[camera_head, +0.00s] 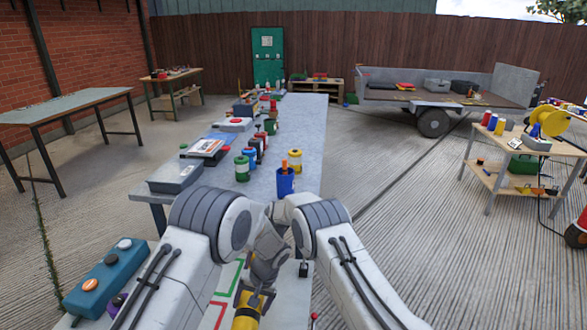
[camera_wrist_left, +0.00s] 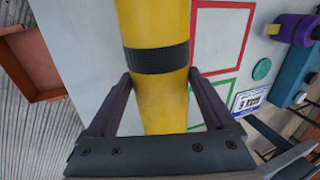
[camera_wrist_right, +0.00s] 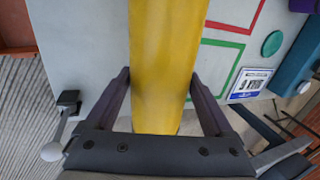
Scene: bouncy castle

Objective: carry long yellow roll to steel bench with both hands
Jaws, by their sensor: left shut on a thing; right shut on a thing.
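The long yellow roll (camera_head: 244,321) shows at the bottom of the head view, mostly hidden by my arms. My left gripper (camera_head: 254,296) is shut on it. In the left wrist view the roll (camera_wrist_left: 158,100) lies between the left fingers (camera_wrist_left: 160,88), close to a black band around it. In the right wrist view the roll (camera_wrist_right: 163,70) runs between my right gripper's fingers (camera_wrist_right: 163,85), which are shut on it. A long grey-topped bench (camera_head: 305,125) stands straight ahead, its near end behind my arms; it looks like the steel bench.
Cans, tools and a blue cup (camera_head: 285,183) crowd the bench's left and near parts; its right strip is clear. A pale surface with green and red outlines (camera_wrist_left: 218,40) lies under the roll. A wooden trolley (camera_head: 520,155) stands right, a bare table (camera_head: 70,106) left.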

